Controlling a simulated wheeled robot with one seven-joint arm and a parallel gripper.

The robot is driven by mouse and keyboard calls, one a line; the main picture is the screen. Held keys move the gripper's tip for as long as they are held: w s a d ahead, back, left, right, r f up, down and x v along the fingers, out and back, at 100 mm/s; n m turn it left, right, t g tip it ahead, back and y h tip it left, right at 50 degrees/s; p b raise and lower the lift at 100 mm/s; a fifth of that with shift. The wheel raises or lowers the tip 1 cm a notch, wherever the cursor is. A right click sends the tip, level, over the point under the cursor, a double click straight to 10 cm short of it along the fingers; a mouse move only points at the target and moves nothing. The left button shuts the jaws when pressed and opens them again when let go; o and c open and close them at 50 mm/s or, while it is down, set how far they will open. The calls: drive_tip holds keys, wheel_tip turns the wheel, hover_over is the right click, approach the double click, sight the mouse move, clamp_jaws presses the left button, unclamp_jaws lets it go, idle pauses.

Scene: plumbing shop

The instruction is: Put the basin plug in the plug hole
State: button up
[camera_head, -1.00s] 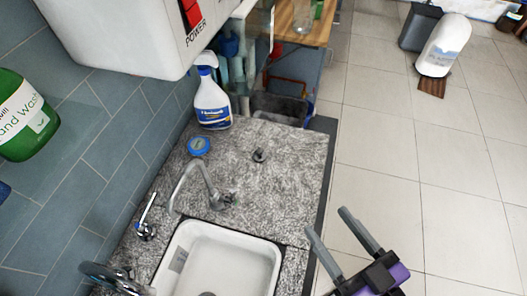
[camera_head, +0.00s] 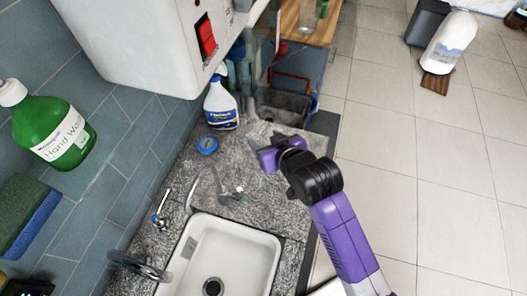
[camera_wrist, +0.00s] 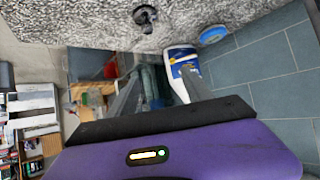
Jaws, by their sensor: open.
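The white basin (camera_head: 258,243) is set in the grey stone counter, with its dark round plug hole (camera_head: 212,287) at the bottom edge of the head view. A small dark knobbed piece, apparently the basin plug (camera_wrist: 145,15), stands on the counter at the top of the wrist view. In the head view my gripper hides it. My gripper (camera_head: 259,146) is over the far right part of the counter, beyond the basin. In the wrist view its two grey fingers (camera_wrist: 160,85) are apart with nothing held between them, and the plug lies outside the gap.
A white box with a red switch (camera_head: 160,45) overhangs the left side.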

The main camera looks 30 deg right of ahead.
drive_tip(key=s+f, duration=0.1)
drive_tip(key=f+g, duration=0.1)
drive_tip(key=f, duration=0.1)
drive_tip(key=s+f+g, duration=0.1)
drive_tip(key=shift+s+f, duration=0.2)
drive_tip(key=shift+s, duration=0.15)
drive_tip(key=shift+d+p+x, duration=0.1)
drive_tip(key=shift+p+x, duration=0.3)
drive_tip(key=shift+x, duration=1.55)
drive_tip(key=shift+d+p+x, duration=0.15)
drive_tip(key=shift+p+x, duration=0.25)
drive_tip(key=shift+x, duration=1.5)
drive_tip(key=shift+s+f, duration=0.15)
clamp_jaws()
